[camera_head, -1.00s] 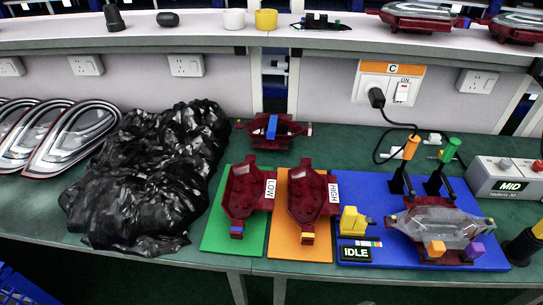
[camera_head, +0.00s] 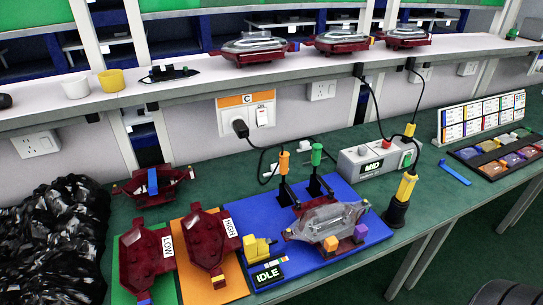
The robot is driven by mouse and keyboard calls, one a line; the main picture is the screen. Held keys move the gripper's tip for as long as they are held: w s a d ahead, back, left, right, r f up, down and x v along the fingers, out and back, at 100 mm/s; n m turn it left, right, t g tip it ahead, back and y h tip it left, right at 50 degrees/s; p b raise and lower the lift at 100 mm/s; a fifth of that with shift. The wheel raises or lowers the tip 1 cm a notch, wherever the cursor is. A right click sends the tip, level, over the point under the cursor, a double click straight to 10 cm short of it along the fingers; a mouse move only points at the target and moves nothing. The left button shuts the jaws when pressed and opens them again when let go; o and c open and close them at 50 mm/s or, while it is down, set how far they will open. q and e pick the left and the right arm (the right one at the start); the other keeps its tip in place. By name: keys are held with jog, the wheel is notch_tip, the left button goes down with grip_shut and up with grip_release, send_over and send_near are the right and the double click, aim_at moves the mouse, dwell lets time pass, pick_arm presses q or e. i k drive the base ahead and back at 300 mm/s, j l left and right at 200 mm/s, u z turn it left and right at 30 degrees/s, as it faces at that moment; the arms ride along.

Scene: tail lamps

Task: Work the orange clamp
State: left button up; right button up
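The clamp with the orange handle (camera_head: 284,163) stands upright on a black base at the back of the blue board (camera_head: 253,212). A second clamp with a green handle (camera_head: 317,155) stands just right of it. In front of them a tail lamp (camera_head: 329,221) with a clear lens sits in the fixture, with an orange block (camera_head: 331,243) and a purple block (camera_head: 360,232) at its front edge. A yellow block (camera_head: 257,249) and a display reading IDLE (camera_head: 268,274) are at the board's front left. Neither of my grippers shows.
Red lamp housings lie on the LOW green board (camera_head: 165,289) and the HIGH orange board (camera_head: 232,283). A grey box reading MID (camera_head: 372,163) and a yellow-black tool (camera_head: 401,196) stand right. Black plastic (camera_head: 52,240) is far left. A shelf (camera_head: 190,92) runs behind.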

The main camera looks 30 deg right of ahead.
aim_at(284, 161)
jog(key=z, duration=1.1)
